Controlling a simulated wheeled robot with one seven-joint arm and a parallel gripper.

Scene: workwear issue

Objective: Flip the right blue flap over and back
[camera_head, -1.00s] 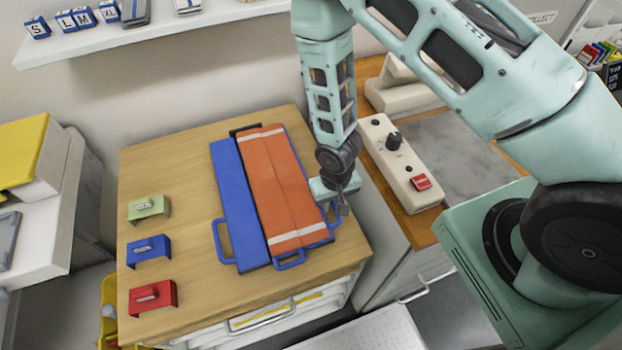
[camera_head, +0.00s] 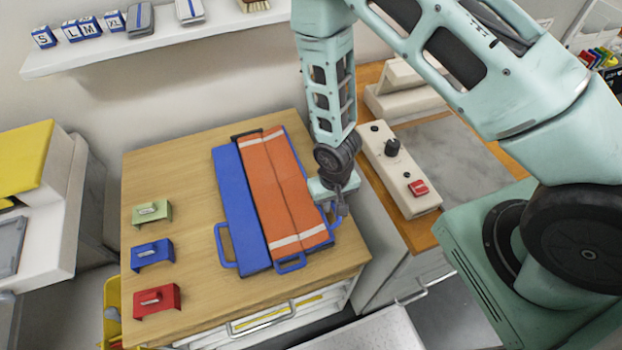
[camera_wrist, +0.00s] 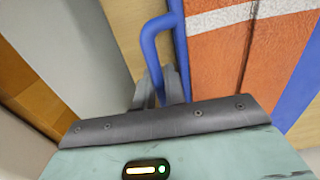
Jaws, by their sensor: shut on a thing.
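A blue folding board (camera_head: 233,195) lies on the wooden tabletop, with an orange garment (camera_head: 283,200) with pale stripes flat over its middle and right. The left part of the board is bare blue. The right blue flap (camera_wrist: 297,92) is mostly covered by the garment; its looped handle (camera_wrist: 150,45) sticks out at the board's right edge. My gripper (camera_head: 340,210) is at that edge, shut on this handle. In the wrist view, the fingers (camera_wrist: 160,88) sit on both sides of the handle bar. The flap lies flat, as far as I see.
Green (camera_head: 152,212), blue (camera_head: 152,252) and red (camera_head: 157,301) handled blocks stand along the table's left side. A beige control box (camera_head: 400,172) with a knob and red switch is right of my gripper. A shelf (camera_head: 160,38) hangs above.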

